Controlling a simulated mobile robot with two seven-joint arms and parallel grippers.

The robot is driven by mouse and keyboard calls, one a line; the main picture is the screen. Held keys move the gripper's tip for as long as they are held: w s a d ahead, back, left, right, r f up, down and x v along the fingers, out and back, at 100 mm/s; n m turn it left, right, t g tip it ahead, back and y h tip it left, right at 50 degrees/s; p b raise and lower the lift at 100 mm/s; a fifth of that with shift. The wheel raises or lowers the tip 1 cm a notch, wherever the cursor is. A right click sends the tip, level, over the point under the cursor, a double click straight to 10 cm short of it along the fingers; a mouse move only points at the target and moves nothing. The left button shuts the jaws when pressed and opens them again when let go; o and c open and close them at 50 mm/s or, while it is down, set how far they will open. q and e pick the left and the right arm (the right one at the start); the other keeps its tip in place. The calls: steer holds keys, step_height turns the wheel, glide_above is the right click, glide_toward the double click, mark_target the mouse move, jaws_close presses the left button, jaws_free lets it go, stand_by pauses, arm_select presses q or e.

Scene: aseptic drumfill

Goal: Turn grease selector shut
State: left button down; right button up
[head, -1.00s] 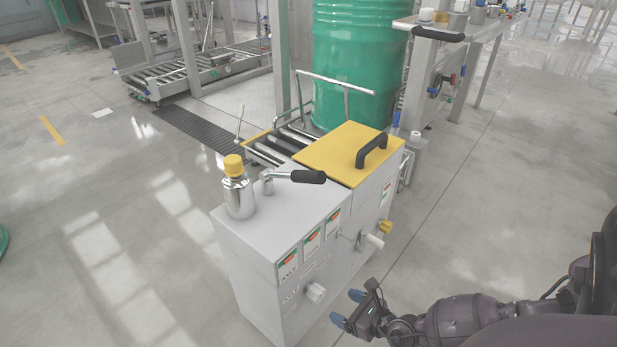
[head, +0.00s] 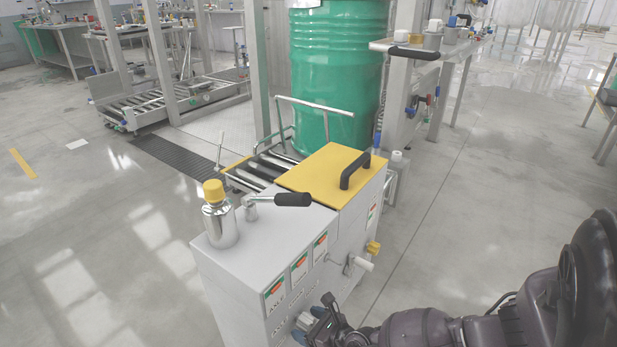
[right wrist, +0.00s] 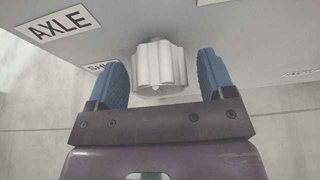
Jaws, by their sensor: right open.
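The grease selector is a white fluted knob (right wrist: 160,68) on the front face of the grey cabinet (head: 265,232). In the right wrist view it lies between the two blue fingertips, with a visible gap on each side. In the head view the knob (head: 304,321) is low on the front panel, partly hidden by my gripper. My right gripper (head: 313,322) is open at the knob, its fingers on either side; the same gripper shows in the right wrist view (right wrist: 165,85). Labels reading AXLE (right wrist: 58,23) and "SH..." sit beside the knob, the latter partly covered by a finger. My left gripper is out of view.
A steel bottle with yellow cap (head: 219,222) and a black-handled lever (head: 280,200) stand on the cabinet top. A yellow lid (head: 318,170) has a black handle. A second white handle (head: 361,263) projects farther right.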

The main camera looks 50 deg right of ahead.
steer(key=shift+c, duration=0.3)
steer(key=c, duration=0.9)
steer(key=shift+o, duration=0.2)
